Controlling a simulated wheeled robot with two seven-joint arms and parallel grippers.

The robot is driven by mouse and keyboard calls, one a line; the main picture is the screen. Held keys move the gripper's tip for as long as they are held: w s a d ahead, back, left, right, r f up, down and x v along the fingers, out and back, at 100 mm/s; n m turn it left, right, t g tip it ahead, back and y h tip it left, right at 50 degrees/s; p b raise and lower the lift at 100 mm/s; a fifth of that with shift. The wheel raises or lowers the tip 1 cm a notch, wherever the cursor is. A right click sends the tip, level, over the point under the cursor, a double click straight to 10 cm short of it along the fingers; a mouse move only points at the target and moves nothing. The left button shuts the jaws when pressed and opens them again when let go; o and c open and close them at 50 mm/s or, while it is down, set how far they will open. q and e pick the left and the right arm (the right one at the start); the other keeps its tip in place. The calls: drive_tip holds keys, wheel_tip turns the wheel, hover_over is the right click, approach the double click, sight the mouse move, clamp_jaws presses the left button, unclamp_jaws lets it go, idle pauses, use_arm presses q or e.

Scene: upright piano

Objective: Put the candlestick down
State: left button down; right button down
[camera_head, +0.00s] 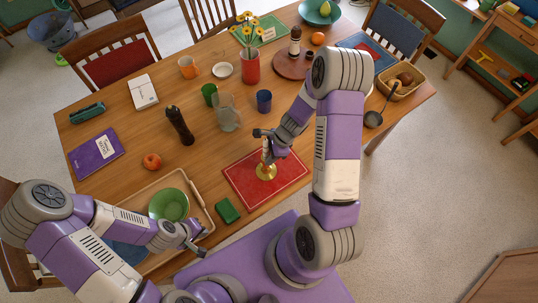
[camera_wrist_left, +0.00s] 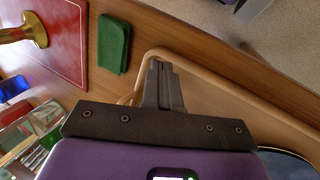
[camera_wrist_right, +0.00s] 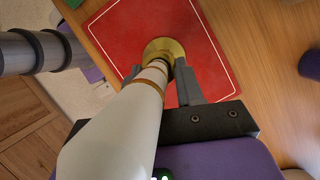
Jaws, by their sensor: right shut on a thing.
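The candlestick has a round brass base (camera_head: 266,171) and a white candle. It is upright over the red placemat (camera_head: 240,179); whether the base touches the mat I cannot tell. My right gripper (camera_head: 268,143) is shut on the candlestick above its base. In the right wrist view the white candle (camera_wrist_right: 115,130) runs toward the camera, with the brass base (camera_wrist_right: 166,47) beyond the fingers. The base also shows in the left wrist view (camera_wrist_left: 33,30). My left gripper (camera_head: 200,244) is shut and empty, over the tray's near right corner (camera_wrist_left: 160,68).
A wooden tray (camera_head: 203,187) with a green bowl (camera_head: 169,204) is left of the placemat. A green cloth or sponge (camera_head: 228,211) lies between them. A glass pitcher (camera_head: 227,115), blue cup (camera_head: 264,101) and dark pepper mill (camera_head: 180,126) stand behind.

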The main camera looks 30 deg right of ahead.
drive_tip(key=shift+r, duration=0.15)
use_arm(q)
drive_tip(key=shift+f, duration=0.1)
use_arm(e)
drive_tip(key=c, duration=0.7)
unclamp_jaws()
drive_tip(key=shift+f, duration=0.2)
drive_tip(key=shift+r, duration=0.2)
use_arm(q)
wheel_tip(320, 180, up, 3)
drive_tip(key=p, duration=0.3)
drive_tip(key=shift+r, duration=0.2)
use_arm(e)
drive_tip(key=v, duration=1.2)
drive_tip(key=shift+a, duration=0.1)
drive_tip(key=shift+s, duration=0.1)
